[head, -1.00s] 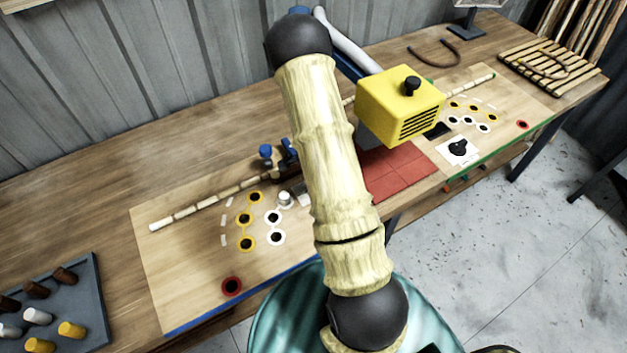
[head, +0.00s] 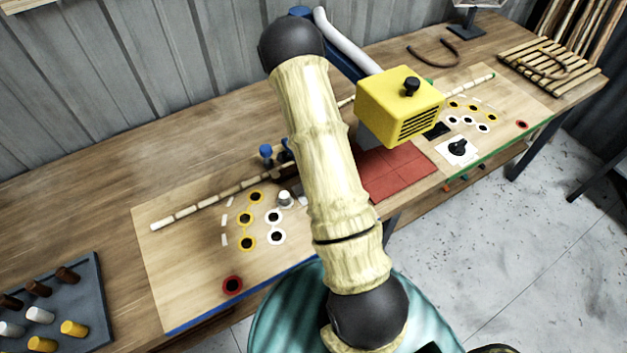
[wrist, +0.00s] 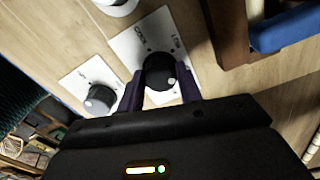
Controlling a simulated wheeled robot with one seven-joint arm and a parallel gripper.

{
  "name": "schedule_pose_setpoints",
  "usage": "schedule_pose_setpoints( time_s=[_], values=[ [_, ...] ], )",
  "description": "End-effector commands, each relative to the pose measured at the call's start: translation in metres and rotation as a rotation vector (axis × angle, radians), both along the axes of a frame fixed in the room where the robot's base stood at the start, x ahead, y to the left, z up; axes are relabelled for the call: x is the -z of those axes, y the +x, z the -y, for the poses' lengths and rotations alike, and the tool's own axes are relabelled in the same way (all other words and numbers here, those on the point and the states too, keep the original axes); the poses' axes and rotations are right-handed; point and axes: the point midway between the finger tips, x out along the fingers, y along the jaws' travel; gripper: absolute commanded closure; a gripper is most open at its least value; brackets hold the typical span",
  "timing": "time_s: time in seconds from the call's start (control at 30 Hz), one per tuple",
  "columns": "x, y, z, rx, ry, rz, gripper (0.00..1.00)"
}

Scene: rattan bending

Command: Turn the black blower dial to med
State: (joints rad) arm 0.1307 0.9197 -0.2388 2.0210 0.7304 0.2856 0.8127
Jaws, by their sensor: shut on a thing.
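In the wrist view a round black dial (wrist: 158,66) sits on a white plate (wrist: 137,42) with small printed marks, too blurred to read surely. My gripper (wrist: 161,82) is shut on this dial, one dark finger on each side of it. In the head view my arm hides my gripper and the held dial. There, another black dial (head: 458,147) shows on a white plate right of the red tiles.
A wooden block (wrist: 229,32) and a blue part (wrist: 285,28) stand close to the right of my gripper. In the head view a yellow box (head: 392,100) with a black knob stands over the red tiles (head: 397,172). A tray of pegs (head: 75,300) is at the lower left.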

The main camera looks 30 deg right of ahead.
Motion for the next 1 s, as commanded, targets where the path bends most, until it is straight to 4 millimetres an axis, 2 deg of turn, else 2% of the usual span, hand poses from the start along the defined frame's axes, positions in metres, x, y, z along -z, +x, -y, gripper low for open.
schedule_pose_setpoints(
  time_s=[0.03, 0.1, 0.13, 0.43, 0.57, 0.73, 1.0],
  values=[
    [-0.001, 0.001, -0.001, -0.002, 0.0, 0.003, 0.59],
    [-0.001, 0.001, -0.001, -0.002, 0.0, 0.003, 0.45],
    [-0.001, 0.001, -0.001, -0.002, 0.001, 0.002, 0.43],
    [-0.001, 0.001, 0.0, -0.002, 0.0, 0.001, 0.43],
    [-0.009, 0.001, -0.001, -0.003, -0.001, 0.003, 0.43],
    [-0.034, 0.001, -0.001, -0.004, -0.001, 0.005, 0.43],
    [-0.089, 0.002, -0.001, -0.004, 0.0, 0.006, 0.43]
  ],
)
